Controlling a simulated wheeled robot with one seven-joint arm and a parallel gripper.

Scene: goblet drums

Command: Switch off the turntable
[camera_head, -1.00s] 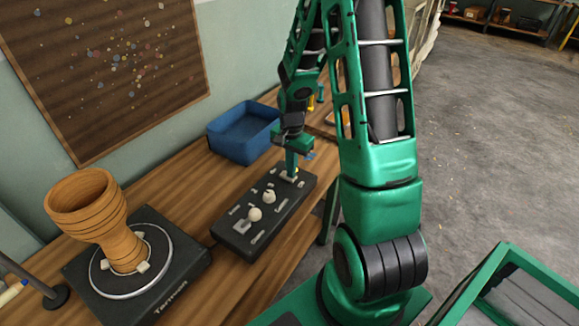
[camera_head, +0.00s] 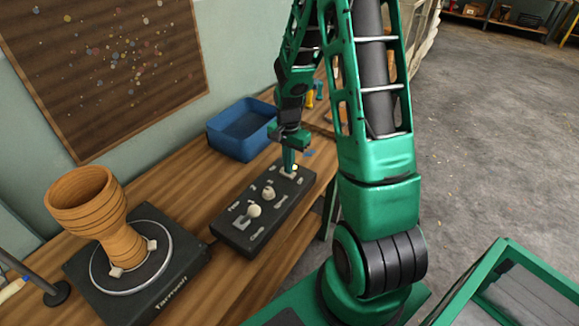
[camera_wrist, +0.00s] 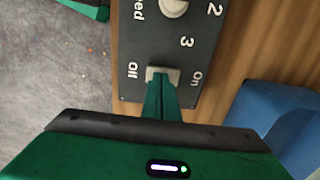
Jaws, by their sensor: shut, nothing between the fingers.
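The turntable (camera_head: 190,258) is a black base with a round silver-rimmed plate at the lower left of the head view. A wooden goblet drum (camera_head: 90,205) stands on it between small white clamps. To its right lies the black control box (camera_head: 240,233), with white knobs and a light switch plate (camera_wrist: 163,72) between "Off" on the left and "On" on the right in the wrist view. My gripper (camera_wrist: 161,95) is shut and empty, its fingertips at this switch, also seen at the box's far end (camera_head: 289,170). The fingers hide the switch lever; I cannot tell its position or contact.
A blue open bin (camera_head: 240,130) stands on the wooden workbench (camera_head: 180,180) behind the box, close to my gripper at the right in the wrist view (camera_wrist: 285,110). A dark stand base (camera_head: 57,295) is at the left. Grey floor lies right of the bench.

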